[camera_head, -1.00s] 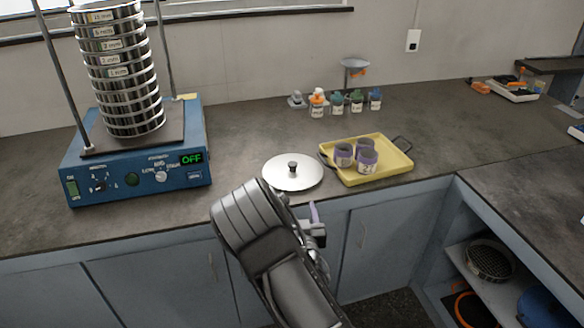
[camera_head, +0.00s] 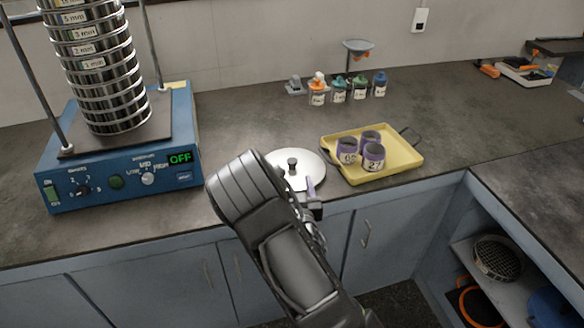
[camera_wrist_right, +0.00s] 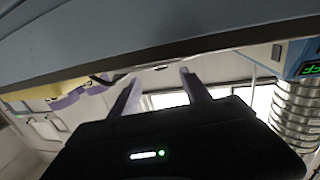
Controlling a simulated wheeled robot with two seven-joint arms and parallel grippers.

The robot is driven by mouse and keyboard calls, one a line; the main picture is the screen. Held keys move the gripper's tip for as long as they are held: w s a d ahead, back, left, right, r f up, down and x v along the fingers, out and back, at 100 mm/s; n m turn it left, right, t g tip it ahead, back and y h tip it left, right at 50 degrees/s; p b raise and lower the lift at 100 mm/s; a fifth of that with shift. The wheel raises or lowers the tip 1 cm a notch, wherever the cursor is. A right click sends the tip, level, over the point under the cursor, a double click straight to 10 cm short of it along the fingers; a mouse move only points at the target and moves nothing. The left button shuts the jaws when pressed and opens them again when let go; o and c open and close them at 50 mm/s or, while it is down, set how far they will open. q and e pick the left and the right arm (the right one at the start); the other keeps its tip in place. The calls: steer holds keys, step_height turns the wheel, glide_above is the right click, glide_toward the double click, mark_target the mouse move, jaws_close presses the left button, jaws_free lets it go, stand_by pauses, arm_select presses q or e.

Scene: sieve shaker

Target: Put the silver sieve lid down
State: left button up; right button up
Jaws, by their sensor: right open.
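The silver sieve lid (camera_head: 303,164) lies flat on the grey counter, left of the yellow tray, with its dark knob (camera_head: 292,162) up. My right forearm and gripper cover its lower left part in the head view. My right gripper (camera_head: 311,186) is at the counter's front edge, its visible finger overlapping the lid's near rim in the picture. In the right wrist view the two fingers (camera_wrist_right: 157,85) are spread with nothing between them, so the gripper is open and empty. Whether a finger touches the lid cannot be told. My left gripper is not in view.
A blue shaker (camera_head: 125,180) showing OFF carries a tall sieve stack (camera_head: 100,75) at the left. A yellow tray (camera_head: 402,158) holds purple-rimmed cups. Small bottles (camera_head: 340,92) stand behind. The counter between shaker and bottles is clear.

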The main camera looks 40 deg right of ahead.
mark_target(293, 167)
steer(key=shift+x, duration=1.3)
steer(key=shift+w+d+p, duration=0.15)
steer(key=shift+w+p, duration=0.05)
steer(key=shift+p, duration=0.1)
steer(key=p+x, duration=0.1)
steer(key=x, duration=0.3)
steer(key=shift+w+d+f, duration=0.1)
steer(key=shift+w+d, duration=0.05)
steer(key=shift+w, duration=0.15)
jaws_close()
